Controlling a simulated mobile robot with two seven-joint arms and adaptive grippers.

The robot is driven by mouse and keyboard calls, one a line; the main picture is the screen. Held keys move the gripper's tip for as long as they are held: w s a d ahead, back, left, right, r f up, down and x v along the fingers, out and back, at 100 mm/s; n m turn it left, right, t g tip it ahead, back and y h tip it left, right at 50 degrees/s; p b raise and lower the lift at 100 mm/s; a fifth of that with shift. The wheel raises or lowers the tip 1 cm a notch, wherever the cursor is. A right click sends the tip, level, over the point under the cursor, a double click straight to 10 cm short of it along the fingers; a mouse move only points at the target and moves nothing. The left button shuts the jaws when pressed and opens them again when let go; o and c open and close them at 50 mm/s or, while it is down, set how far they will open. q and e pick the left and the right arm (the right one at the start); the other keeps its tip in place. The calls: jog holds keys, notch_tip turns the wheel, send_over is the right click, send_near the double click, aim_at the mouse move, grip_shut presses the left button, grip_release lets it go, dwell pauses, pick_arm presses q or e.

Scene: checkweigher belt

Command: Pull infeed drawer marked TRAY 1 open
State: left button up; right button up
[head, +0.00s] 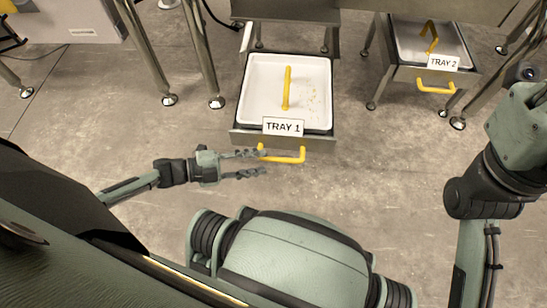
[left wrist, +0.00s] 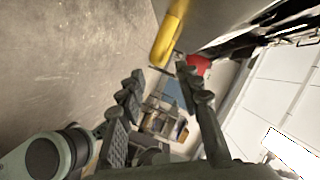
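The drawer marked TRAY 1 (head: 240,134) stands out from under the steel frame, and its white tray (head: 262,75) shows from above. The label (head: 283,127) is on its front, above a yellow bar handle (head: 285,157). My left gripper (head: 264,162) is open and empty, at the left end of this handle. Its upper fingertip overlaps the handle's end in the head view; I cannot tell whether they touch. In the left wrist view, the yellow handle (left wrist: 168,38) lies just beyond the spread fingertips (left wrist: 162,78). My right arm shows at the right, but its gripper is not visible.
Steel legs (head: 201,60) stand to the left. The floor before the drawers is clear.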

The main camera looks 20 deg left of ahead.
pick_arm(q)
jog(key=v, duration=0.4)
jog(key=shift+a, duration=0.1)
dwell(0.3)
